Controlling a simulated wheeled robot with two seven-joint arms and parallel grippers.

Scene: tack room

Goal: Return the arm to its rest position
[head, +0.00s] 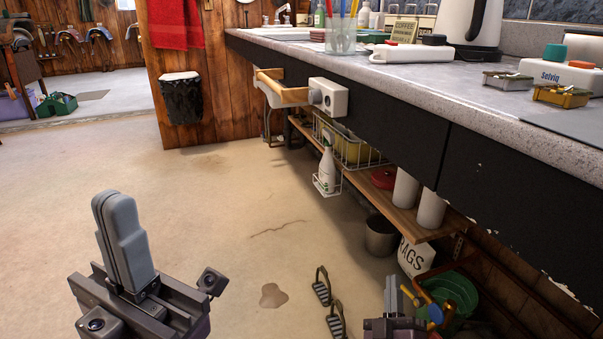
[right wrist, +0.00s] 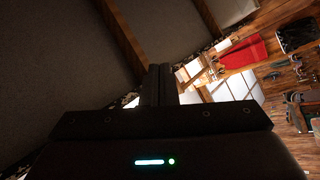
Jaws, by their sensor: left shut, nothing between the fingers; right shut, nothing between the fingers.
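My left gripper (head: 116,205) stands at the lower left of the head view, its grey fingers pointing up and pressed together with nothing between them. It is over open floor, apart from everything else. My right gripper (head: 392,295) shows small at the bottom of the head view, below the counter and close to the lower shelf things. In the right wrist view its dark fingers (right wrist: 160,84) are together and empty. Most of the right arm is out of the head view.
The counter (head: 480,95) runs along the right, with a shelf (head: 400,195) beneath it. The floor at left is clear.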

